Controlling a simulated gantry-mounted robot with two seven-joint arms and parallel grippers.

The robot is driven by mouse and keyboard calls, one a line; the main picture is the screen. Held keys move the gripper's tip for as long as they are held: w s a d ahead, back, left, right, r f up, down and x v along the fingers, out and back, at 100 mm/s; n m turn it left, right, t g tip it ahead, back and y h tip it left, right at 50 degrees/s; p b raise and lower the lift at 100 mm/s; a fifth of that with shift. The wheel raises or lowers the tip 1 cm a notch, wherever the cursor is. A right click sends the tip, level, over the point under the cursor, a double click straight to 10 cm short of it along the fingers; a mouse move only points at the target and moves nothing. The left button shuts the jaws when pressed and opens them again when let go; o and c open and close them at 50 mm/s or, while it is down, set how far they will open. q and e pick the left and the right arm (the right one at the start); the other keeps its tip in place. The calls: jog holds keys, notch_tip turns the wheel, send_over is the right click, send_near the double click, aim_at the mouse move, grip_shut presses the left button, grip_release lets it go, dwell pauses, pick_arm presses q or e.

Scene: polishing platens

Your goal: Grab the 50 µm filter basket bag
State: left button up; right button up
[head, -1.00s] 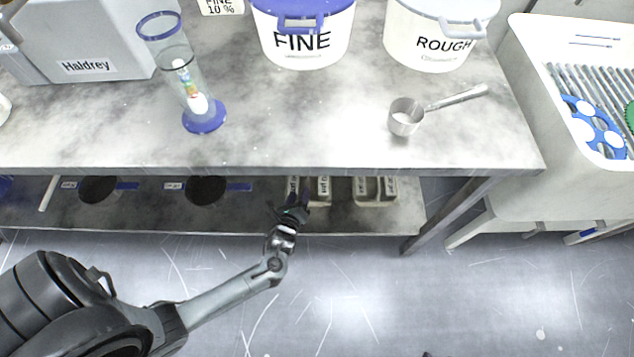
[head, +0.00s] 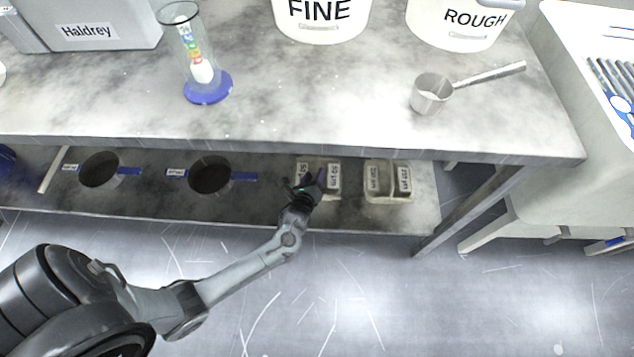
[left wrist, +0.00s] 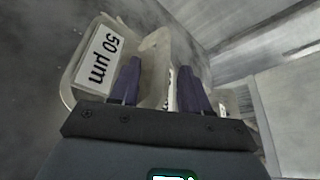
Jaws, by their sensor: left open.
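A pale filter basket bag labelled 50 µm (left wrist: 97,57) fills the left part of the left wrist view. In the head view, a pair of pale basket bags (head: 333,178) with µm labels sits on the lower shelf, partly hidden by my gripper. My left gripper (head: 304,180) is open at this pair. In the left wrist view its two dark fingers (left wrist: 159,68) stand apart, with a pale bag edge (left wrist: 155,45) showing between and beyond them. I cannot tell whether they touch it. My right gripper is not in view.
Another pair of bags (head: 388,168) stands to the right on the lower shelf (head: 270,215). Two round dark openings (head: 209,174) lie to the left. The tabletop (head: 330,125) overhangs the shelf from above. A table leg (head: 465,210) stands at the right.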

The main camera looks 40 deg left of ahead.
aim_at(318, 167)
pick_arm(q)
jog(key=b+x, duration=0.2)
jog(key=x, duration=0.1)
jog(key=shift+w+f+b, duration=0.1)
jog(key=shift+f+b, duration=0.05)
jog(key=shift+b, duration=0.2)
jog(key=shift+w+a+b, duration=0.2)
jog(key=shift+w+b, duration=0.1)
jog(key=shift+w, duration=0.2)
jog(key=shift+c, duration=0.3)
grip_shut()
